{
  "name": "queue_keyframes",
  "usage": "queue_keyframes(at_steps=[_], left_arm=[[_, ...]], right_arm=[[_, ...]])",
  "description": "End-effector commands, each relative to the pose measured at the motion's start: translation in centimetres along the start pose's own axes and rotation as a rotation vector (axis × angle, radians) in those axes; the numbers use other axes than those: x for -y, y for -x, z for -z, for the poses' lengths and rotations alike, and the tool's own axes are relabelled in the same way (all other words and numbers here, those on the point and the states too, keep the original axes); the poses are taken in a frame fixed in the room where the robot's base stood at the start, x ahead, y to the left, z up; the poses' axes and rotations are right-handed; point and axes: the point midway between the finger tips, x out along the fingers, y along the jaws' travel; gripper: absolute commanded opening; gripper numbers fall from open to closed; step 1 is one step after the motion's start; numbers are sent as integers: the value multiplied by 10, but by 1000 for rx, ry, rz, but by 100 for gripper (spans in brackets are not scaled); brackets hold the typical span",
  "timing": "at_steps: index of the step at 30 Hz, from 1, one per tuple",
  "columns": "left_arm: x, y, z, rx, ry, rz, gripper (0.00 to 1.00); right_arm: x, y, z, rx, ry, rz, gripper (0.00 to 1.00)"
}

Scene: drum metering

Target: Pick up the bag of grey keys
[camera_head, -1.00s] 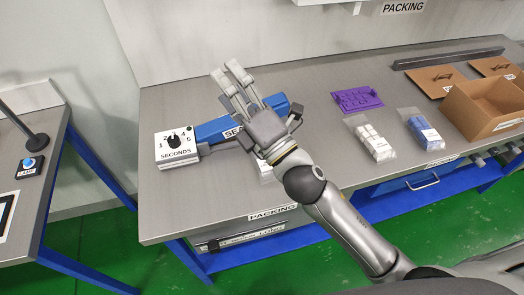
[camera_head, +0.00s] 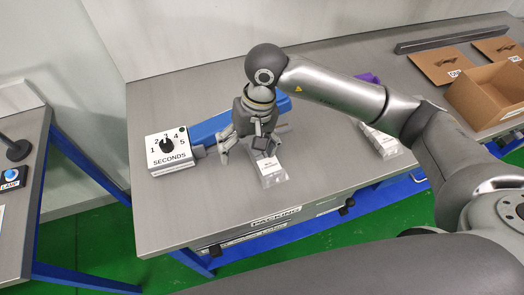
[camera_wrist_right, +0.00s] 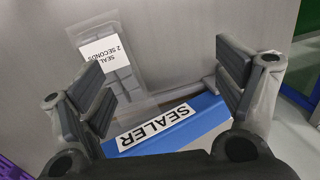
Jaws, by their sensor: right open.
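The bag of grey keys (camera_head: 271,174) is a clear bag with a white label, lying flat on the packing bench in front of the blue sealer (camera_head: 210,127). In the right wrist view, the bag (camera_wrist_right: 127,78) shows grey keys and a label reading "SEAL 2 SECONDS". My right gripper (camera_head: 246,150) points down, open and empty, at the bag's far end, which it partly hides. In the wrist view the bag lies between the open fingers, nearer the left one; contact cannot be told. My left gripper is not in view.
The seconds dial box (camera_head: 168,150) stands left of the sealer. My right arm crosses the bench, partly hiding a bag of white keys (camera_head: 381,143) and a purple part (camera_head: 368,78). An open cardboard box (camera_head: 488,95) is at right. The bench's front left is clear.

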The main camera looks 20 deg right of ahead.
Motion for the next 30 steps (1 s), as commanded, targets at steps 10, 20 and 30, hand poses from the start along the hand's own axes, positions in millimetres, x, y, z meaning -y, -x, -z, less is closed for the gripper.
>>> queue_keyframes(at_steps=[10, 20, 30], left_arm=[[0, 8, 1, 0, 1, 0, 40], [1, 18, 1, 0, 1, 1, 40], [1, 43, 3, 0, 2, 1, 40]], right_arm=[[-55, 0, 18, -31, 65, -226, 88], [-62, -38, 20, -36, 65, -221, 88], [-72, -75, 25, -32, 63, -220, 88]])
